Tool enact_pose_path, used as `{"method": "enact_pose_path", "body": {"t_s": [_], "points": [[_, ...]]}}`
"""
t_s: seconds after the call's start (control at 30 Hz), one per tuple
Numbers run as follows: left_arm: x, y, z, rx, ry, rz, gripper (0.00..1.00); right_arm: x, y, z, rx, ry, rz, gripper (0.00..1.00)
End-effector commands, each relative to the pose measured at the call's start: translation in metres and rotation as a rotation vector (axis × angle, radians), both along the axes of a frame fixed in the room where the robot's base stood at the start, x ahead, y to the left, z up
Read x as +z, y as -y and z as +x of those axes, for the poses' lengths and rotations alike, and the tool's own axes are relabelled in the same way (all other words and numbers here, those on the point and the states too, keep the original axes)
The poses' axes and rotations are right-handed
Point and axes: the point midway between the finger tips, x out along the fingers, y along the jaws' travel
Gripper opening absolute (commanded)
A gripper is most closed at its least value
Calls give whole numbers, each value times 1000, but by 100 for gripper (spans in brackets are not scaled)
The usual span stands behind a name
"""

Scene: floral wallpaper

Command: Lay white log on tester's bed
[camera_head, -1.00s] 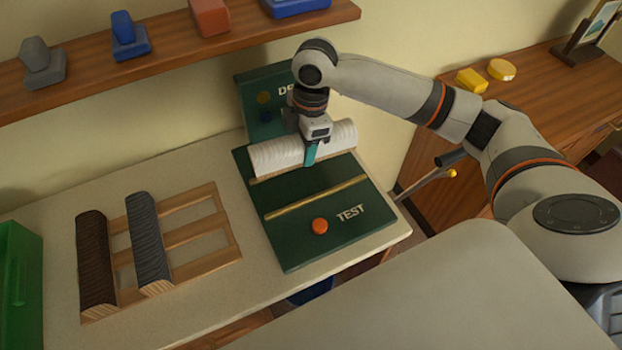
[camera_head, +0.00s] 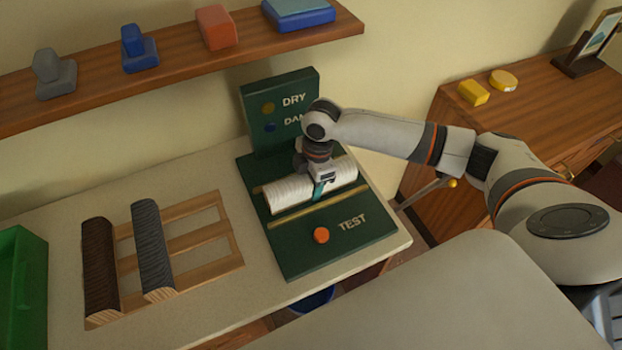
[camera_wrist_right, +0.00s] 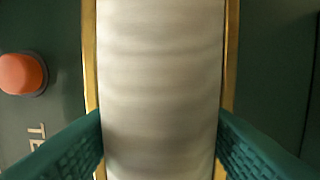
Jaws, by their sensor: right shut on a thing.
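The white log (camera_head: 290,193) lies lengthwise over the green tester's bed (camera_head: 290,262), between its two yellow rails. My right gripper (camera_head: 320,190) is shut on the log near its middle, from above. In the right wrist view the log (camera_wrist_right: 160,70) fills the middle, with a teal finger on each side and a yellow rail (camera_wrist_right: 229,60) along each edge. The log looks down at the bed, but I cannot tell whether it rests fully on it. My left gripper is not in view.
The tester has an orange button (camera_head: 321,235) at its front and an upright panel (camera_head: 281,105) behind. A wooden rack (camera_head: 205,242) at left holds a brown log (camera_head: 100,265) and a dark grey log (camera_head: 152,250). A green bin (camera_head: 25,290) stands far left. A shelf (camera_head: 180,72) hangs above.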

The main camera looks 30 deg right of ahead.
Motion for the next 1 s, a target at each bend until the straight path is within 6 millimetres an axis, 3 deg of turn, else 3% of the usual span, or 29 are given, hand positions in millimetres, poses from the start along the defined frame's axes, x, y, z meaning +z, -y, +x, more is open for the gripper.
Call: {"method": "enact_pose_path", "body": {"t_s": [0.23,0.27,0.3,0.67,0.77,1.0], "points": [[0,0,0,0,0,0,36,-1,0,1,0,2,1,16],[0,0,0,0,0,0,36,-2,0,0,0,1,0,54],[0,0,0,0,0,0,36,-2,0,0,0,1,0,60],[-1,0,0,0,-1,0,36,3,0,1,0,2,1,60],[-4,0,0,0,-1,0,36,15,2,1,0,4,0,60],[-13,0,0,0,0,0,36,66,8,1,0,6,1,60]]}}
